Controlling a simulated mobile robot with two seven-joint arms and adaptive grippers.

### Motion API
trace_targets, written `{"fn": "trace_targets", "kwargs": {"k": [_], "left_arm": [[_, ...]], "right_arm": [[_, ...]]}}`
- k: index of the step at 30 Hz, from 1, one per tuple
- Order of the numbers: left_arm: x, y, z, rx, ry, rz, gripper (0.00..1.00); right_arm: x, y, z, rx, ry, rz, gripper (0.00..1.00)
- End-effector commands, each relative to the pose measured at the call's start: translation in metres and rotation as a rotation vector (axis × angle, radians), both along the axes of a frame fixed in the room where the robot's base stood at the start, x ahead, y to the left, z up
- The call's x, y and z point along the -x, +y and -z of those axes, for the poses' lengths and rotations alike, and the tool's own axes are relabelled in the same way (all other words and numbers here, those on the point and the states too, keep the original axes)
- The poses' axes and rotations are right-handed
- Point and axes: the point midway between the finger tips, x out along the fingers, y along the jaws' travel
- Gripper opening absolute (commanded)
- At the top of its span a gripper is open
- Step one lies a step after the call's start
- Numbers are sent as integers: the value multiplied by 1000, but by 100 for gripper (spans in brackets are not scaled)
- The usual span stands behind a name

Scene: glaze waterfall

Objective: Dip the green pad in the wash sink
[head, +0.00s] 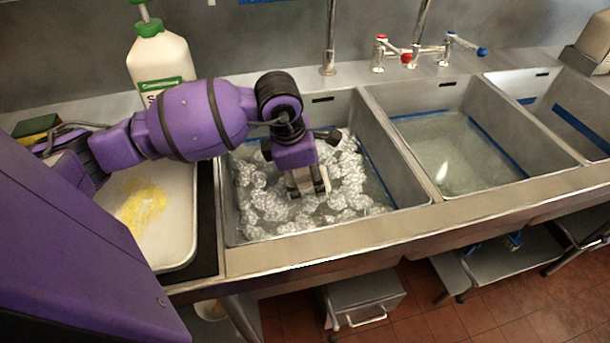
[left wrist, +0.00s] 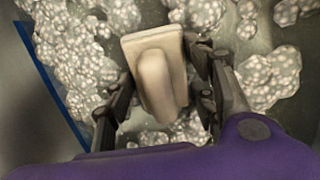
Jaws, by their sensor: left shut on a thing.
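My left gripper (head: 308,186) is over the left sink (head: 232,222), low among the white suds. It is shut on a cream block with a raised grip (left wrist: 155,75), which shows between the fingers in the left wrist view. In the head view the block (head: 297,178) is mostly hidden by the gripper. Its underside is hidden and no green shows on it; I cannot tell whether it touches the water. A green-and-yellow sponge (head: 37,126) lies at the far left, behind my arm. My right gripper is not in view.
A white tray (head: 180,225) with a yellow smear lies left of the sink. A white bottle with a green top (head: 158,55) stands behind. A middle sink (head: 470,150) holds clear water; another sink (head: 560,110) is at right. Taps (head: 405,55) stand along the back.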

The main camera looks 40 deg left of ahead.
Motion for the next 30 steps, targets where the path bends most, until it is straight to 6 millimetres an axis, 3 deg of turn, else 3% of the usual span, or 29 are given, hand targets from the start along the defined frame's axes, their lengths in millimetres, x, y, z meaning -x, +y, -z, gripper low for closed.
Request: {"fn": "trace_targets", "kwargs": {"k": [11,30], "left_arm": [[0,0,-5,0,-1,0,30],[-1,0,-84,-1,-5,0,30]], "right_arm": [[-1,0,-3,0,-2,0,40],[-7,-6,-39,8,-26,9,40]]}}
